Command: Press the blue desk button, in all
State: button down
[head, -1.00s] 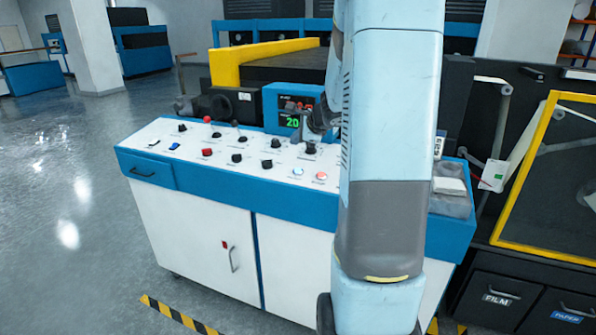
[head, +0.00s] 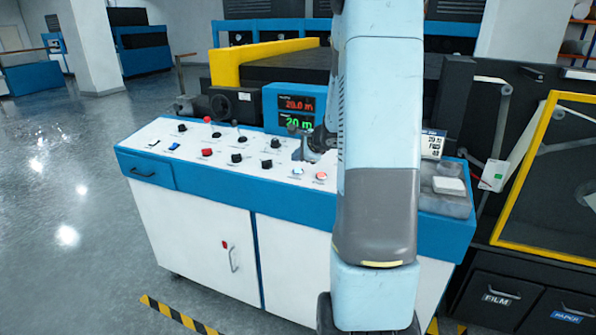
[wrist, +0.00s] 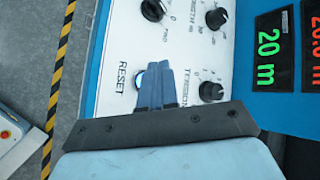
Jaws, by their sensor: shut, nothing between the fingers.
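The blue desk button (head: 298,171) is a small round pale-blue lit button on the white top of the control desk (head: 215,205), left of a red-lit button (head: 321,176). In the wrist view, part of its round blue rim (wrist: 137,77) shows beside the word RESET, partly hidden behind my fingers. My gripper (wrist: 154,68) is shut and empty, its fingertips over the button's area. In the head view my gripper (head: 303,155) hangs just above and behind the button. I cannot tell whether it touches the button.
Several black knobs (head: 237,158) and a red button (head: 207,152) sit nearby on the desk top. A blue display box (head: 272,97) reading 20.0 m and 20 m stands behind. A grey tray (head: 447,200) lies at the right end.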

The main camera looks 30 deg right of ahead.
aim_at(299, 173)
jog(key=shift+w+d+f, duration=0.1)
jog(key=shift+d+f, duration=0.05)
jog(key=shift+f, duration=0.9)
jog(key=shift+f, duration=0.1)
dwell(1.3)
jog(key=shift+f, duration=0.25)
jog(key=shift+d+f, duration=0.1)
jog(key=shift+f, duration=0.25)
dwell(0.8)
jog(key=shift+r, duration=0.8)
jog(key=shift+s+a+r, duration=0.1)
jog(key=shift+a+r, duration=0.05)
jog(key=shift+r, duration=0.65)
jog(key=shift+s+a+r, duration=0.1)
jog(key=shift+a+r, duration=0.05)
jog(key=shift+r, duration=0.7)
jog(key=shift+s+a+r, duration=0.1)
jog(key=shift+a+r, duration=0.05)
jog(key=shift+r, duration=0.65)
